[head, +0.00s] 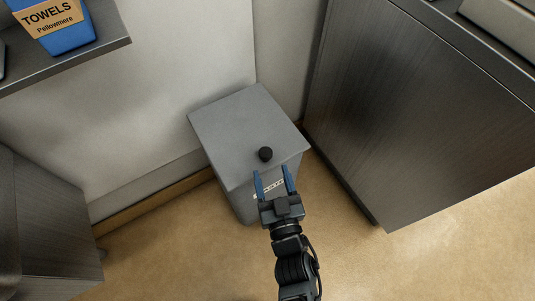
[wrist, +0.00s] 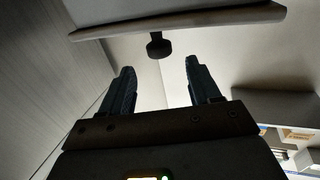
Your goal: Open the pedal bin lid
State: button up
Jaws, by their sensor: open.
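The grey pedal bin (head: 236,198) stands on the floor near the wall corner, with its flat lid (head: 230,125) shut in the head view. A round black knob (head: 265,154) sits on the lid close to its front edge. My gripper (head: 274,170) is open and empty, its two blue fingers pointing at the knob from the front. In the wrist view the knob (wrist: 159,45) shows beyond and between the fingertips (wrist: 158,72), apart from them. The bin's front label is partly hidden behind my gripper.
A dark metal cabinet (head: 415,100) stands close to the right of the bin. Another metal unit (head: 45,225) is at the lower left. A shelf (head: 90,55) with a blue towels box (head: 60,25) is at the upper left. Open tan floor (head: 190,265) lies in front.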

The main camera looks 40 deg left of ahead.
aim_at(267, 159)
jog(key=b+x, duration=0.3)
jog(key=x, duration=0.3)
jog(key=shift+f, duration=0.15)
jog(key=shift+w+a+b, duration=0.4)
jog(key=shift+a+b, duration=0.05)
jog(key=shift+b, duration=0.1)
grip_shut()
